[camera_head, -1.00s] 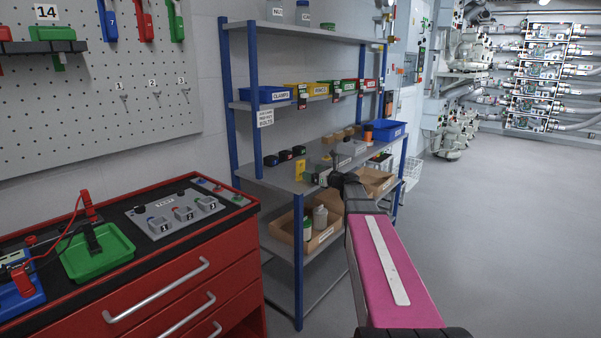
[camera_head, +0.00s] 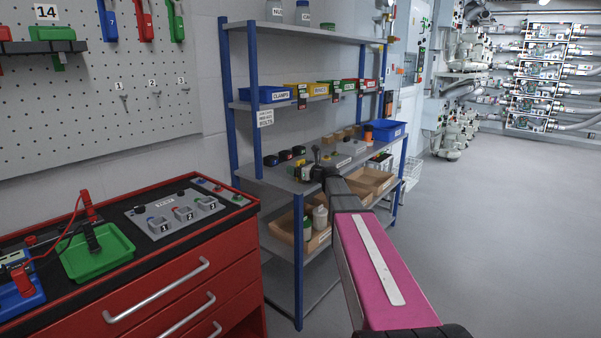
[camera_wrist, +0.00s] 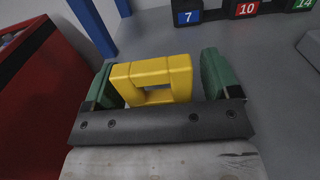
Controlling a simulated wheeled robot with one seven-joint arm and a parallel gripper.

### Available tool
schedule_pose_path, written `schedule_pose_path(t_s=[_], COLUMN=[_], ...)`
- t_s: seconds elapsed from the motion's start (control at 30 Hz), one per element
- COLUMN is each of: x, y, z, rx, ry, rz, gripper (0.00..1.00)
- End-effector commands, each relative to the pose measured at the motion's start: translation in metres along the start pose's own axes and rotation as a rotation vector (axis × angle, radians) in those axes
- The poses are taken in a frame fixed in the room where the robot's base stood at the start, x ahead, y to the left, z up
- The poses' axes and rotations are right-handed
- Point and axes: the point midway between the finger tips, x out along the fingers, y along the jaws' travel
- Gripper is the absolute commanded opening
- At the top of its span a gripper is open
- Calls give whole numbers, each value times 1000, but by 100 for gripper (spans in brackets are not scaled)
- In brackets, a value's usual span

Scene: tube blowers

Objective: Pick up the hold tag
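The yellow hold tag (camera_wrist: 152,73) looks like a thick block with a rectangular opening, on the grey shelf surface in the wrist view. My gripper (camera_wrist: 158,80) has its green fingers on either side of the tag. The left finger is close to or touching the tag, and a gap shows between the tag and the right finger. In the head view my gripper (camera_head: 310,172) is at the shelf's front edge and hides most of the tag.
Black numbered blocks (camera_wrist: 246,8) stand beyond the tag. The shelf's blue post (camera_wrist: 90,25) and the red cabinet (camera_wrist: 38,95) are at left in the wrist view. A blue bin (camera_head: 385,131) stands at the shelf's right end. Open floor lies to the right.

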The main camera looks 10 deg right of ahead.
Motion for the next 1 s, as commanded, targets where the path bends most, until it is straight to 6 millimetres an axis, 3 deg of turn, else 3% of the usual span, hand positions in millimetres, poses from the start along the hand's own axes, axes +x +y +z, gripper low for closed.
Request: schedule_pose_path(t_s=[0.03, 0.13, 0.17, 0.63, 0.9, 1.0], x=[0, 0, 0, 0, 0, 2], y=[0, 0, 0, 0, 0, 30], z=[0, 0, 0, 7, 45, 57], rx=[0, 0, 0, -1, -3, -1], ry=[0, 0, 0, 0, -1, -1], rz=[0, 0, 0, 0, 0, 3], gripper=[67, 34, 30, 30, 30, 30])
